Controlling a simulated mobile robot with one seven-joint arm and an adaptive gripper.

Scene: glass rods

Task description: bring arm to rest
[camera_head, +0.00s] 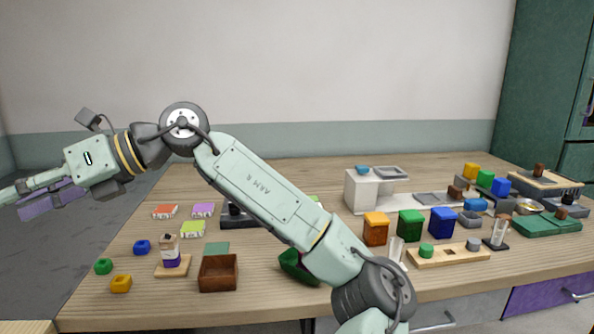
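My arm rises from the front of the table, bends at a high elbow and reaches left. My gripper (20,196) is at the far left edge of the head view, beyond the table's left side and above the floor. It is partly cut off by the picture edge, and I cannot tell whether it is open or shut. I see no object clearly held in it. The arm's lower link crosses in front of the middle of the table (160,318).
Orange, green and blue containers (376,229) stand right of my arm. A brown box (218,273), a bottle on a wooden stand (170,250) and small coloured rings (121,284) lie left. A white block (361,190) stands behind. The right end is crowded; the back left is bare.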

